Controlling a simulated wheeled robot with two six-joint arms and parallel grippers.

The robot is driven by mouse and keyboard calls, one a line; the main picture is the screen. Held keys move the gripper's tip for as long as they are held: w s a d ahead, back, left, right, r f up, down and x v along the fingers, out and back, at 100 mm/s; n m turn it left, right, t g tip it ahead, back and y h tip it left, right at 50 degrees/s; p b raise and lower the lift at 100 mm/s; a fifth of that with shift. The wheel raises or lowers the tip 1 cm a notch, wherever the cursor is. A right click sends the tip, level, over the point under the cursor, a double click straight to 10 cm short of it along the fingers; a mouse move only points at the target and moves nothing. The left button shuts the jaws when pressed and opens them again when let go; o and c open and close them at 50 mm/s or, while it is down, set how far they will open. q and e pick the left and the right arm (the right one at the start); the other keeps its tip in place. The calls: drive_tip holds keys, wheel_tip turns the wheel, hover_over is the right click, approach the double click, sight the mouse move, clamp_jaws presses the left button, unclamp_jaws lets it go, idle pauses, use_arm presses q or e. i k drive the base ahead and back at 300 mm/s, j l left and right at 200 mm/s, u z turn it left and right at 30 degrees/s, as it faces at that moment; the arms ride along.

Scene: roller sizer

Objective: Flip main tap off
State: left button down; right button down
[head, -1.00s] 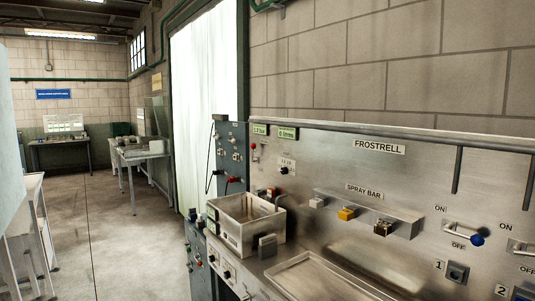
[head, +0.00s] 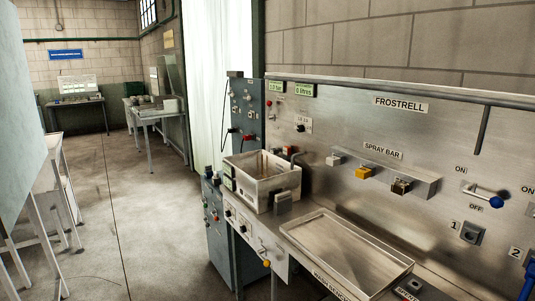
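A steel panel marked FROSTRELL (head: 350,125) stands at the right. On it is a lever with a blue knob (head: 496,202), between ON and OFF labels, above a socket marked 1 (head: 472,232). A second station marked 2 is cut off by the right edge, with a blue part (head: 528,282) below it. A small red knob (head: 271,105) is at the panel's left end, below two green displays (head: 302,90). No label for a main tap is readable, so I cannot tell which control it is. Neither gripper is in view.
A spray bar shelf (head: 425,183) holds a white, a yellow and a dark nozzle block. A grey bin (head: 262,190) and a shallow tray (head: 345,250) sit on the bench. A grey control cabinet (head: 243,115) stands behind. The concrete floor (head: 140,215) at left is open.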

sight(269, 103)
drive_tip(key=i+j+z, duration=0.1)
drive_tip(key=i+j, duration=0.3)
drive_tip(key=i+j+z, duration=0.1)
drive_tip(key=i+j, duration=0.3)
drive_tip(key=j, duration=0.15)
drive_tip(key=i+j+z, duration=0.1)
drive_tip(key=i+j, duration=0.3)
drive_tip(key=j, duration=0.15)
drive_tip(key=i+j+z, duration=0.1)
drive_tip(key=i+j, duration=0.25)
drive_tip(key=j, duration=0.2)
drive_tip(key=i+j+z, duration=0.1)
drive_tip(key=i+j, duration=0.2)
drive_tip(key=j, duration=0.25)
drive_tip(key=i+j+z, duration=0.1)
drive_tip(key=i+j, duration=0.25)
drive_tip(key=j, duration=0.3)
drive_tip(key=i+j+z, duration=0.1)
drive_tip(key=i+j, duration=0.2)
drive_tip(key=j, duration=0.3)
drive_tip(key=i+j+z, duration=0.1)
drive_tip(key=i+j, duration=0.15)
drive_tip(key=j, duration=0.4)
